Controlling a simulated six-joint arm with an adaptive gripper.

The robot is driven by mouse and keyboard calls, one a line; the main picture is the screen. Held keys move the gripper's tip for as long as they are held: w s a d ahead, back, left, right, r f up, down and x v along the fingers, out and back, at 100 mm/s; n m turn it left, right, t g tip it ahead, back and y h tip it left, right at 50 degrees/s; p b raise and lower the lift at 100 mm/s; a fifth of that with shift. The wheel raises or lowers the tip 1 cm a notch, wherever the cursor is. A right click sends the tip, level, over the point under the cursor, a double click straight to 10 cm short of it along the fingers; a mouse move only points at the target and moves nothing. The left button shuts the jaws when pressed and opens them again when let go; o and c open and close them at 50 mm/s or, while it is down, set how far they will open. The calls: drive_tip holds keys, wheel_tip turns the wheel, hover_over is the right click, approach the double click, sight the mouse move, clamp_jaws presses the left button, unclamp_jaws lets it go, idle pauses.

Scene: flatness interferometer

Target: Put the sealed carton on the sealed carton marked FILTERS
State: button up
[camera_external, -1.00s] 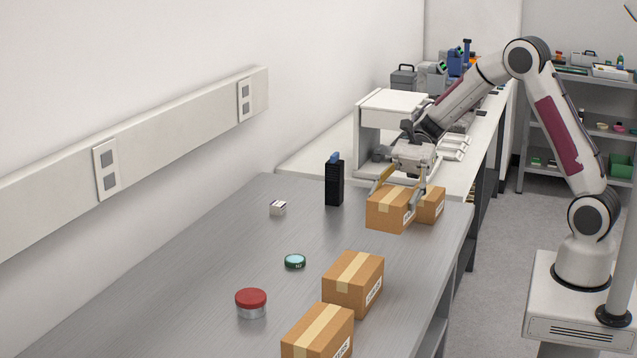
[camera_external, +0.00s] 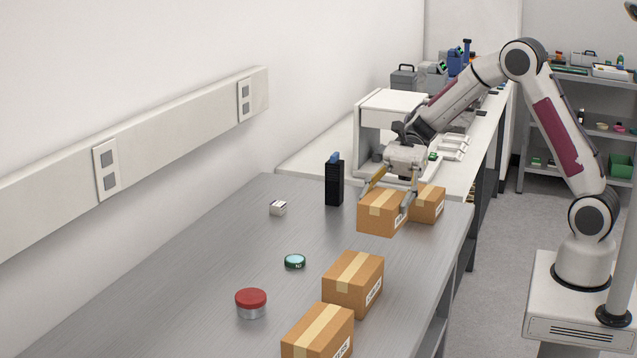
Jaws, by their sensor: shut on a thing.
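My gripper (camera_external: 385,194) is shut on a brown sealed carton (camera_external: 380,214) with pale tape along its top, one finger on each side. I cannot tell how far its underside is above the table. A second carton (camera_external: 429,204) stands just right of and behind the held one, partly hidden by it. A third carton (camera_external: 353,285) stands on the table nearer the camera. A fourth carton (camera_external: 318,333) stands in front of that, cut off by the bottom edge. White labels show on the cartons, but they are too small or cut off to read with certainty.
The grey table (camera_external: 215,270) also holds a black upright case (camera_external: 335,182), a small white box (camera_external: 278,208), a green-rimmed disc (camera_external: 295,261) and a red-lidded tin (camera_external: 251,303). A white instrument (camera_external: 390,105) stands behind my gripper. The table's left side is mostly clear.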

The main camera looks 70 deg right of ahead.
sight(359, 208)
drive_tip(key=w+a, duration=0.1)
drive_tip(key=a, duration=0.2)
drive_tip(key=w+a, duration=0.1)
drive_tip(key=a, duration=0.2)
drive_tip(key=w+a+r, duration=0.1)
drive_tip(key=a, duration=0.2)
drive_tip(key=shift+a+r, duration=0.1)
drive_tip(key=shift+a, duration=0.15)
drive_tip(key=s+a+r, duration=0.1)
drive_tip(key=a+r, duration=0.2)
drive_tip(key=a, duration=0.7)
drive_tip(key=s+a+r, duration=0.1)
drive_tip(key=a+r, duration=0.2)
drive_tip(key=a, duration=0.8)
drive_tip(key=s+a+r+n+g, duration=0.1)
drive_tip(key=s+a+r, duration=0.1)
drive_tip(key=a, duration=0.9)
drive_tip(key=shift+r, duration=0.5)
drive_tip(key=shift+s, duration=0.1)
drive_tip(key=shift+f, duration=2.5)
drive_tip(key=shift+f, duration=2.5)
drive_tip(key=shift+f, duration=0.1)
drive_tip(key=o, duration=1.3)
drive_tip(key=shift+c, duration=0.2)
